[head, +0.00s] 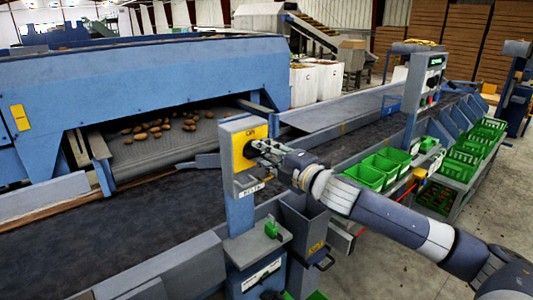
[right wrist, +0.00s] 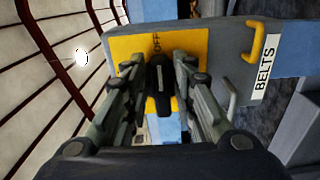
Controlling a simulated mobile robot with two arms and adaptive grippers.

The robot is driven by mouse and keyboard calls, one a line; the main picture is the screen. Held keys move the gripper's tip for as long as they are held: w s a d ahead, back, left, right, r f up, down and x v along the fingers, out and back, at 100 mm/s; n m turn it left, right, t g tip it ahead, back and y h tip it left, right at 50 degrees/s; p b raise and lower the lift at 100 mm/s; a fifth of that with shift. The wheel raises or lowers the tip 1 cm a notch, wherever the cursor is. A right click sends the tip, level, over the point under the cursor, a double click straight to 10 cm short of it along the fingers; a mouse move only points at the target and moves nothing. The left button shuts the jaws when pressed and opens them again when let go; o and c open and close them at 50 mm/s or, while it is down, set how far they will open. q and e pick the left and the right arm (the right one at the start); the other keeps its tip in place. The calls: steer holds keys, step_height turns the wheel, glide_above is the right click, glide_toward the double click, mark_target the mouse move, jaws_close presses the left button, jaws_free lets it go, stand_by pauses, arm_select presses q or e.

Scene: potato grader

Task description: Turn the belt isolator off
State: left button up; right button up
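The belt isolator is a yellow plate (head: 240,160) on a blue-grey post, with a "BELTS" label below it in the head view. In the right wrist view the yellow plate (right wrist: 195,41) carries a black handle (right wrist: 158,75) and lettering that looks like "OFF" near its top edge. My right gripper (head: 264,149) is at the front of the plate and hides most of the handle in the head view. In the right wrist view its fingers (right wrist: 158,85) are apart, one on each side of the handle, with narrow gaps visible. My left gripper is not in view.
A dark conveyor belt (head: 130,225) runs behind the post, with potatoes (head: 150,130) on the blue grader beyond. A grey bin (head: 305,228) and green crates (head: 363,176) stand right of the post. A yellow bracket (right wrist: 258,40) sticks out beside the plate.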

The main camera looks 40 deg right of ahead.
steer(key=shift+w, duration=0.1)
stand_by(0.3)
steer(key=s, duration=1.2)
steer(key=shift+d, duration=0.4)
steer(key=shift+d+f, duration=0.1)
stand_by(0.6)
